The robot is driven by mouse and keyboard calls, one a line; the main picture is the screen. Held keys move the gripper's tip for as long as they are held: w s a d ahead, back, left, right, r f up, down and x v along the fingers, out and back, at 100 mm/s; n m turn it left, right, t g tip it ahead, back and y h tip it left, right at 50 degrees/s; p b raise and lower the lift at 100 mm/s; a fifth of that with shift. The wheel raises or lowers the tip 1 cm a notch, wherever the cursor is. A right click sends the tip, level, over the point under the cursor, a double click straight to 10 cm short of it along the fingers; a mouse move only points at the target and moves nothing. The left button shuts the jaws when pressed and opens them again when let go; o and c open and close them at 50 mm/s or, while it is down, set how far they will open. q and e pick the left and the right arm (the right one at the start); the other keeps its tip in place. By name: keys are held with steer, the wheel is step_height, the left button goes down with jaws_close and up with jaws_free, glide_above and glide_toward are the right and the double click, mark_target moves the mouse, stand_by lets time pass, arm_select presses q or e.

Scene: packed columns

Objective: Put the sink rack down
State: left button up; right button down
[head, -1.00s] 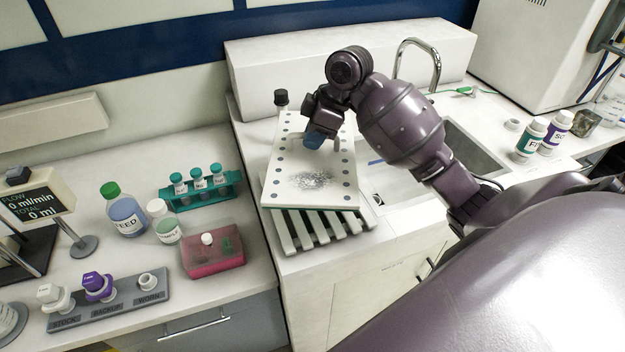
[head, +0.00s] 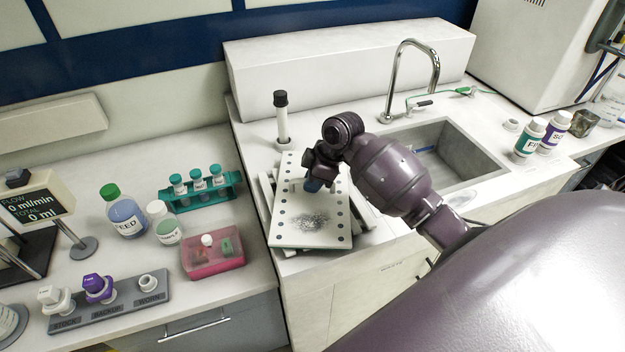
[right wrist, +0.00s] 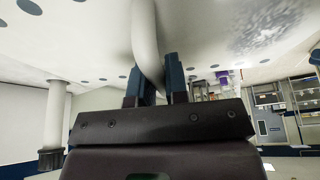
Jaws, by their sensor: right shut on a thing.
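The sink rack (head: 310,236) is a pale flat panel with rows of dark round spots and a grey speckled patch. It lies nearly level over a slatted white stand (head: 364,222) on the counter left of the sink. I cannot tell if the two touch. My right gripper (head: 312,186) is above the panel, shut on its white curved handle. In the right wrist view the handle (right wrist: 147,40) passes between the blue fingertips (right wrist: 157,82). The stand is mostly hidden under the panel. My left gripper is not in view.
A white tube with a dark cap (head: 282,120) stands just behind the panel. The sink basin (head: 440,150) and tap (head: 432,65) are to the right. A pink box (head: 213,262), a teal tube holder (head: 205,197) and bottles stand on the left bench.

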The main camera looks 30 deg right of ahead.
steer(key=c, duration=1.1)
jaws_free()
steer(key=shift+r, duration=0.1)
steer(key=b+v, duration=0.1)
steer(key=v, duration=1.1)
